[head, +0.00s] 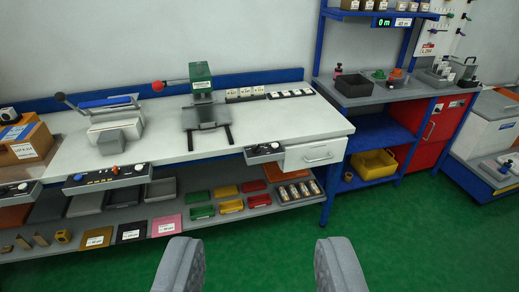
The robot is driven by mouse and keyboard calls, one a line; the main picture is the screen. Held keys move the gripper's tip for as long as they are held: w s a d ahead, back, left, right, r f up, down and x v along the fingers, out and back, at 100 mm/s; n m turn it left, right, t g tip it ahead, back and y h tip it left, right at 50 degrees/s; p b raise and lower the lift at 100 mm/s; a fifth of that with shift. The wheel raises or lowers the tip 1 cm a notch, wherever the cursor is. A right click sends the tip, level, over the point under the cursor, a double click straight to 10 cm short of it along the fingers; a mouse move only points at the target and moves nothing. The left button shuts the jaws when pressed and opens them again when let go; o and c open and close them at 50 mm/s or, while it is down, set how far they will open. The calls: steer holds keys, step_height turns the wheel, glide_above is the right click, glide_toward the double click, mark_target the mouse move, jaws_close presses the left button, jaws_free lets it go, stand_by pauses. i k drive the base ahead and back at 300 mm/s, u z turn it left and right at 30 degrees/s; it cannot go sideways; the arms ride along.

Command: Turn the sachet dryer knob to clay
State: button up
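Control boxes with knobs hang along the front edge of the white bench (285,122). One box (264,152) is right of centre, beside a drawer. A longer box (107,179) with several knobs or buttons is at the left, and another box (16,191) is at the far left edge. The labels are too small to read, so I cannot tell which knob is the sachet dryer's or where it points. My gripper (259,265) is open and empty at the bottom of the view, over the green floor and apart from the bench.
A green-topped press (201,78) and a lever machine (110,123) stand on the bench. The lower shelf (240,213) holds coloured trays. A blue rack with a yellow bin (374,164) and a red cabinet (441,132) stand at right. The green floor (430,245) in front is clear.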

mark_target(256, 149)
steer(key=z, duration=0.4)
steer(key=i, duration=2.4)
steer(key=u, duration=0.35)
